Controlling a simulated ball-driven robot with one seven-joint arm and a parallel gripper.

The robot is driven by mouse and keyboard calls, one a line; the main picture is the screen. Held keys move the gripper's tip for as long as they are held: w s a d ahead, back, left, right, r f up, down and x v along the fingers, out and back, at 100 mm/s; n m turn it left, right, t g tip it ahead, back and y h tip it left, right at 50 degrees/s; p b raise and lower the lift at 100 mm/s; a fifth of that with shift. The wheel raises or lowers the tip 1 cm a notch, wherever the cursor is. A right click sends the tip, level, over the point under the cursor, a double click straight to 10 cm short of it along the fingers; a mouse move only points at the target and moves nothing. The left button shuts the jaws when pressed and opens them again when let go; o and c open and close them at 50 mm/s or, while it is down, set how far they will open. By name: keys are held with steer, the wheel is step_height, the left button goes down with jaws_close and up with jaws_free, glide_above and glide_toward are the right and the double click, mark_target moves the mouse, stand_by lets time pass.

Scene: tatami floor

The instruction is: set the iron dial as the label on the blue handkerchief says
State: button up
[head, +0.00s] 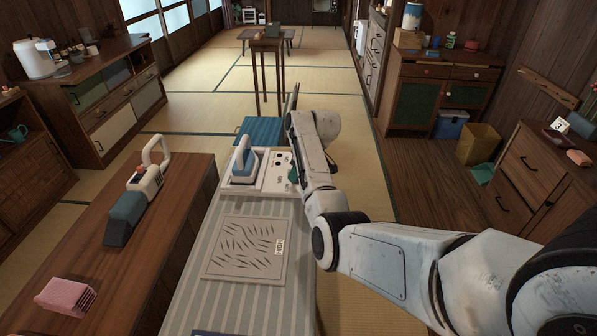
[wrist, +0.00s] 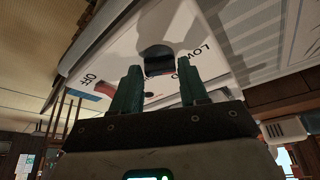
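The blue-and-white iron (head: 243,162) rests on a white panel (head: 270,184) at the far end of the striped board. The dark dial (wrist: 158,58) shows in the wrist view on the white panel, near the words OFF and LOW; its pointer is unclear. My gripper (wrist: 158,82) is open, its two green fingers apart, with the dial between and beyond them; contact cannot be told. A greyish-beige patterned cloth (head: 238,252) lies on the board, with a white label (head: 279,247) that appears to read HIGH. A sliver of dark blue (head: 208,332), perhaps the blue handkerchief, shows at the bottom edge; no label shows there.
A ribbed blue thing (head: 259,129) stands behind the panel. Cabinets line both sides. Open tatami (head: 215,105) lies beyond.

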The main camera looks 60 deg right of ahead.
steer(key=o, duration=0.3)
steer(key=shift+o, duration=0.2)
steer(key=v, duration=1)
steer(key=shift+r, duration=0.4)
steer(key=shift+s, duration=0.1)
